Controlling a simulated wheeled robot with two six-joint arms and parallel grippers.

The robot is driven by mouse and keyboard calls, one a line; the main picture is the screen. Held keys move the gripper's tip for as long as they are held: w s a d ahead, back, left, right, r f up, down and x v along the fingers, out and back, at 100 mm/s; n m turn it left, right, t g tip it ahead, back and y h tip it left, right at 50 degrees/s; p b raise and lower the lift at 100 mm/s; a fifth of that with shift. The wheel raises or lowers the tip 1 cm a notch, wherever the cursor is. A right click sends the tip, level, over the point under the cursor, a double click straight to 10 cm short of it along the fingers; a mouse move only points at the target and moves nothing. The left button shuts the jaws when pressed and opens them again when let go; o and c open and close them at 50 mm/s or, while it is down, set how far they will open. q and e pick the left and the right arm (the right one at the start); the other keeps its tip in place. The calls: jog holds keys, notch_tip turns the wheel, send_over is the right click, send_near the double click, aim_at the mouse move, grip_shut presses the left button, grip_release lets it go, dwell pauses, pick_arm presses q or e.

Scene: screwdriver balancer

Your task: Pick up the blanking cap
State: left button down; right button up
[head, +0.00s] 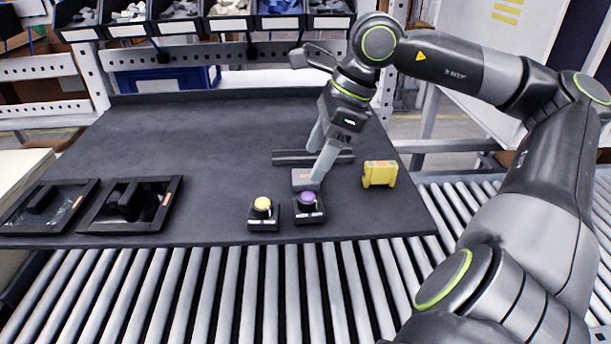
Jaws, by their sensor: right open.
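My right gripper (314,160) reaches down over the middle right of the dark table, its fingers apart. One fingertip is close to a small grey piece with an orange mark (302,177); I cannot tell whether they touch. No piece is clearly recognizable as the blanking cap; this grey piece may be it. Just in front stands a black box with a purple round top (307,199). To its left is a similar box with a yellow round top (263,205). My left gripper is out of view.
A black rail (288,157) lies behind the gripper, partly hidden by it. A yellow block (379,174) stands to the right. Two black trays (88,227) (20,231) with dark pieces lie at left. The table's middle left is clear. Rollers (225,300) run along the front.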

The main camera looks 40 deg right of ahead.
aim_at(307, 175)
jog(key=shift+a+f+p, duration=0.35)
jog(key=shift+a+f, duration=0.05)
jog(key=shift+f, duration=0.35)
jog(key=shift+x, duration=1.3)
jog(key=shift+w, duration=0.1)
jog(key=shift+d, duration=0.1)
jog(key=c, duration=1.2)
notch_tip(307, 175, up, 10)
jog(key=shift+p, duration=0.4)
